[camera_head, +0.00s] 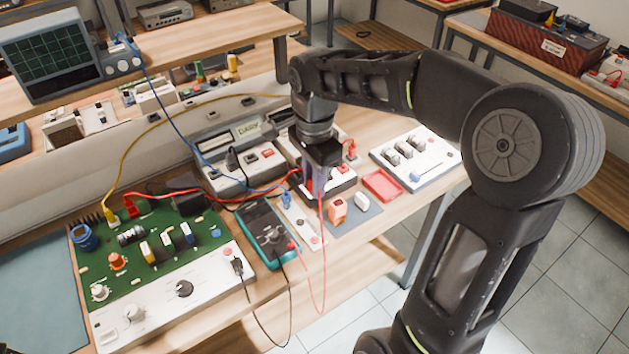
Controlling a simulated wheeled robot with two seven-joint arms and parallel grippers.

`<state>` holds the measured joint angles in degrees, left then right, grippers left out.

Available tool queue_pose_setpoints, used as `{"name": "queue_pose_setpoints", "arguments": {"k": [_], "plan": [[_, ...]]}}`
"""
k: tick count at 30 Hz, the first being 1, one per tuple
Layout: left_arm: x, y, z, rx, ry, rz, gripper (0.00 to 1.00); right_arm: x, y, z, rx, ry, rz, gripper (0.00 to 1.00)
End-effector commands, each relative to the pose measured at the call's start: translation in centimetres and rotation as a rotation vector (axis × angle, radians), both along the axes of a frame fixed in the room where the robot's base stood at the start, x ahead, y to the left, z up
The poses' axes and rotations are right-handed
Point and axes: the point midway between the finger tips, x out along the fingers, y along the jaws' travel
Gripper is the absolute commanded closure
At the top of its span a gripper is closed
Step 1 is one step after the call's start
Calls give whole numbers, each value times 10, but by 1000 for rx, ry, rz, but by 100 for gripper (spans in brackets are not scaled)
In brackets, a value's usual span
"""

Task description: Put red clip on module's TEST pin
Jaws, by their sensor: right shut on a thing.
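My right gripper (318,190) points down over the bench, right of the multimeter. It is shut on the end of a thin red lead (323,250), which seems to be the red clip; the jaws mostly hide the clip. The lead loops down past the bench front and back up towards the teal multimeter (268,232). A green circuit board with a white front panel (150,318), possibly the module, lies left of the multimeter. A black lead's end (237,266) is at this panel's right part. I cannot read any TEST label. My left gripper is not in view.
Small modules crowd the bench behind and beside my gripper. A red tray (382,185) and a white switch panel (415,157) lie to the right. Blue, yellow (150,128) and red wires cross the bench. An oscilloscope (58,55) stands on the upper shelf.

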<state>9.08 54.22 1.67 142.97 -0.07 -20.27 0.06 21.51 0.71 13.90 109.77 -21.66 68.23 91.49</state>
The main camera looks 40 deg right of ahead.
Motion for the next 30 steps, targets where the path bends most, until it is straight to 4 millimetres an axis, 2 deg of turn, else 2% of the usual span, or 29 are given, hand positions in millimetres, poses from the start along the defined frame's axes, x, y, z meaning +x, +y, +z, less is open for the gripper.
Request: {"name": "queue_pose_setpoints", "arguments": {"k": [10,14,17,20,27,30], "plan": [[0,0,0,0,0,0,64,1,1,0,0,0,9,100],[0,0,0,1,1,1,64,9,7,-5,1,2,106,100],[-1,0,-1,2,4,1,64,23,19,-12,2,4,284,100],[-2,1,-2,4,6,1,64,42,37,-24,3,5,545,100],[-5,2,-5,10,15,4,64,87,94,-57,3,3,1251,100],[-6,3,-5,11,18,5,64,98,112,-67,1,1,1453,100]]}}
